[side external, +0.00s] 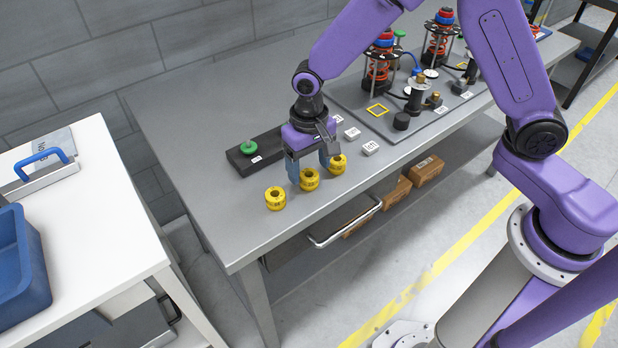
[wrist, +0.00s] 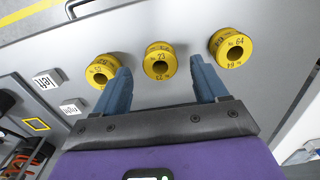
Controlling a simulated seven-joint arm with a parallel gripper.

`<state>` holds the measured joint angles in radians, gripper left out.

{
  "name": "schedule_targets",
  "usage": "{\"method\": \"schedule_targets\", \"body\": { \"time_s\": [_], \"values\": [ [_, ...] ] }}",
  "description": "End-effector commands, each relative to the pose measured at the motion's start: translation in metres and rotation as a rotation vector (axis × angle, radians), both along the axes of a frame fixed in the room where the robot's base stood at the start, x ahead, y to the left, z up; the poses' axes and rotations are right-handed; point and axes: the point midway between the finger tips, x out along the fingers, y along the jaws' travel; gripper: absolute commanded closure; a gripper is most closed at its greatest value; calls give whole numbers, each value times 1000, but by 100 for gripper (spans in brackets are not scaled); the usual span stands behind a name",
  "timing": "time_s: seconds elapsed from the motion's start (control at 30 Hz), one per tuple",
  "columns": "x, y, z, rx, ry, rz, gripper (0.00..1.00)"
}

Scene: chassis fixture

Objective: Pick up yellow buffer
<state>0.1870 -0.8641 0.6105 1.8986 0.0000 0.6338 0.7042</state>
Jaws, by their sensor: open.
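Three yellow buffers stand in a row near the front edge of the table. In the side view they are the left buffer (side external: 275,198), the middle buffer (side external: 309,180) and the right buffer (side external: 337,164). Each is a short ring with a dark hole. In the wrist view they show as the left buffer (wrist: 102,69), the middle buffer (wrist: 160,61) and the right buffer (wrist: 230,47), with printed numbers. My gripper (side external: 309,170) points down above the row, open and empty. In the wrist view its blue fingers (wrist: 160,85) stand either side of the middle buffer, with gaps to it.
A dark block with a green knob (side external: 249,147) lies behind my gripper. Small white labelled blocks (side external: 371,148) sit to the right. A grey plate (side external: 440,122) with red spring assemblies (side external: 378,62) fills the table's right side. The table's left part is clear.

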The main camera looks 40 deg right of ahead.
Motion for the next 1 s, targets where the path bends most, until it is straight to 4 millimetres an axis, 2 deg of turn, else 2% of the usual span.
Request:
{"method": "schedule_targets", "body": {
  "time_s": [0.13,0.43,0.6,0.63,1.0],
  "values": [
    [0,0,-16,0,0,-1,27],
    [0,0,-18,1,-1,0,27],
    [0,0,-18,1,-1,0,83],
    [0,0,-18,1,-1,0,88],
    [1,1,-15,2,-2,0,88]
  ]
}}
